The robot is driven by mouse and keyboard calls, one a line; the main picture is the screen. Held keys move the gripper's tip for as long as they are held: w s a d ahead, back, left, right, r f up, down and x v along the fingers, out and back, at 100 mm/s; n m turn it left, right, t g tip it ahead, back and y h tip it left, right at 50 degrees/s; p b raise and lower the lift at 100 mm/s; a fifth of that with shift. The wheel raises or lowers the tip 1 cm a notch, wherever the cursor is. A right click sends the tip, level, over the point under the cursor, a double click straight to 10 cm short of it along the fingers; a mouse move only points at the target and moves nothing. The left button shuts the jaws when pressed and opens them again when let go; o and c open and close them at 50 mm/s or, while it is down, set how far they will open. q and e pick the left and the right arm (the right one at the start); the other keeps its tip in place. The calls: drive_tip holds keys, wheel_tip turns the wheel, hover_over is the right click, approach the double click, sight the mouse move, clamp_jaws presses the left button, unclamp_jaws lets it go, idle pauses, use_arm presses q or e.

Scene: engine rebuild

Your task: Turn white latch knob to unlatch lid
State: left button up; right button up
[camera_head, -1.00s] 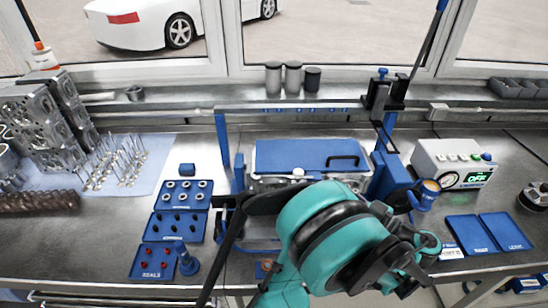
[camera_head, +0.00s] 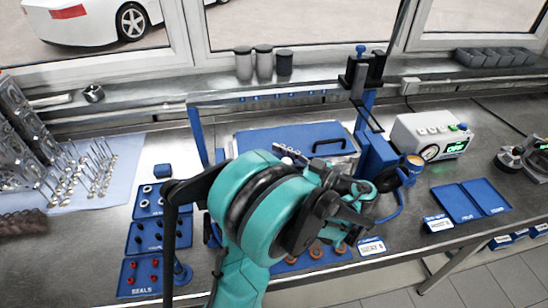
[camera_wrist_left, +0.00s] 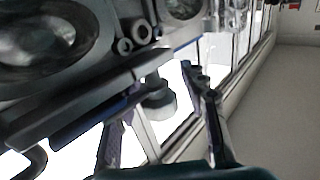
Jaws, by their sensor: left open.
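The blue lid (camera_head: 265,141) with a black handle (camera_head: 331,144) lies closed on the fixture in the middle of the bench. My teal left arm covers its front part in the head view. My left gripper (camera_wrist_left: 160,82) is open in the left wrist view, with one finger on each side of a pale grey-white round knob (camera_wrist_left: 158,99). I cannot tell whether the fingers touch it. In the head view, small pale and dark parts show at the lid's front edge, but knob and fingertips cannot be told apart there. My right gripper is out of view.
A blue upright post (camera_head: 197,135) and a blue bracket (camera_head: 375,160) flank the lid. A grey control box (camera_head: 430,137) and blue trays (camera_head: 470,201) stand to the right. Blue parts trays (camera_head: 140,270) and valves (camera_head: 85,175) are to the left.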

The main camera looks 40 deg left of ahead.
sight(285, 159)
use_arm(q)
drive_tip(key=shift+a, duration=0.15)
clamp_jaws()
